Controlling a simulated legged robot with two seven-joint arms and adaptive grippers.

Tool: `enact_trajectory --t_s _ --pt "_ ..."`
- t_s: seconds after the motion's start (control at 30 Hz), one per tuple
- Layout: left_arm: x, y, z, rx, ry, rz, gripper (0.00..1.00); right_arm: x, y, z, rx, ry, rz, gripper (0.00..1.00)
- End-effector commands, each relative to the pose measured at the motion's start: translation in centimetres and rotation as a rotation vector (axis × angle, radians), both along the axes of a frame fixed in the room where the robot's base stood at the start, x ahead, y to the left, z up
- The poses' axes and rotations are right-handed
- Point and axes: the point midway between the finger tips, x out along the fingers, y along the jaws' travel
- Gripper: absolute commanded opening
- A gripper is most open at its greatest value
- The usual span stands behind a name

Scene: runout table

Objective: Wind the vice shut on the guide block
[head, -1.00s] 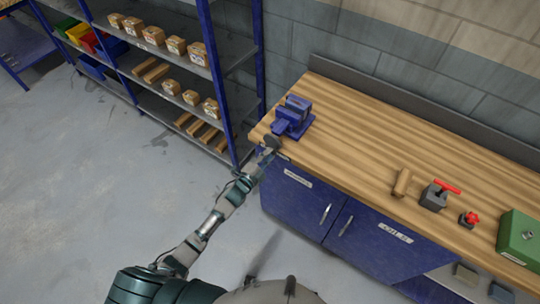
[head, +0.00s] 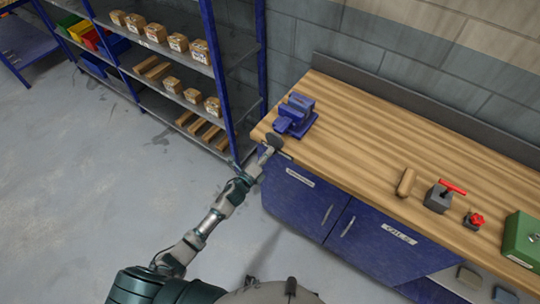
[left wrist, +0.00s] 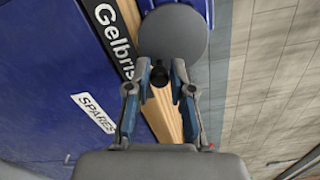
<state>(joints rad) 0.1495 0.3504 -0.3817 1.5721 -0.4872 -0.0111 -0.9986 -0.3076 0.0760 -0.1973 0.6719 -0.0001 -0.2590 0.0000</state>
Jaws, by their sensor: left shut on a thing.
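The blue vice (head: 297,113) stands at the left end of the wooden bench. A grey disc (head: 274,141), seemingly its handwheel, is at its front, by the bench edge. My left gripper (head: 264,153) is at that disc. In the left wrist view, the grey disc (left wrist: 172,42) lies ahead of the fingers, and a small black knob (left wrist: 161,77) sits between them. My left gripper (left wrist: 162,70) is shut on this knob. Part of the blue vice (left wrist: 190,6) shows behind the disc. I cannot make out the guide block in the vice jaws. My right gripper is not in view.
The bench top (head: 365,130) is clear right of the vice. Farther right are a wooden piece (head: 406,182), a dark block with a red handle (head: 438,198), a red knob (head: 474,220) and a green box (head: 523,238). A blue shelf rack (head: 222,85) stands left of the bench.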

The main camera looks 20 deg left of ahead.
Motion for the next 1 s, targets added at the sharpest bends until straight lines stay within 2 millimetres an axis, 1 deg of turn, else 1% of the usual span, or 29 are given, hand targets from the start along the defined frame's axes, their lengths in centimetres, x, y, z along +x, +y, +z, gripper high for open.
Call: enact_trajectory --t_s 0.03,0.1,0.33,0.37,0.5,0.53,0.8,0.87,0.9,1.0 --pt "0.3 0.7 0.0 0.061 -0.026 0.009 0.0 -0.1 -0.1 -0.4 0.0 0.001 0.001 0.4" --pt "0.3 0.7 0.1 0.103 -0.042 0.009 0.0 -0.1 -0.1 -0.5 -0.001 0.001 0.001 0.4" --pt "0.3 0.6 0.3 0.114 -0.047 0.008 0.0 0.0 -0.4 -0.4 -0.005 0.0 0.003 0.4" --pt "0.4 0.6 0.3 0.138 -0.056 0.008 0.0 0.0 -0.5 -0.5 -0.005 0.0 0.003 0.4" --pt "0.5 1.0 0.2 0.339 -0.13 0.007 0.0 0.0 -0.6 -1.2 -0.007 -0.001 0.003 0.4" --pt "0.6 1.1 0.2 0.366 -0.141 0.008 0.0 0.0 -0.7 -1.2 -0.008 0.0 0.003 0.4" --pt "0.6 1.0 0.5 0.396 -0.153 0.007 0.0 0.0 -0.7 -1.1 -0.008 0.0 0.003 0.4" --pt "0.6 1.1 0.5 0.463 -0.178 0.006 0.0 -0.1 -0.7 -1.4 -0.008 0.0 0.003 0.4" --pt "0.6 1.2 0.4 0.53 -0.202 0.006 0.0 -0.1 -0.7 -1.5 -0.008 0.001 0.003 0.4" --pt "0.7 1.3 0.5 0.653 -0.247 0.005 0.0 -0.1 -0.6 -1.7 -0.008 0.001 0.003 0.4"
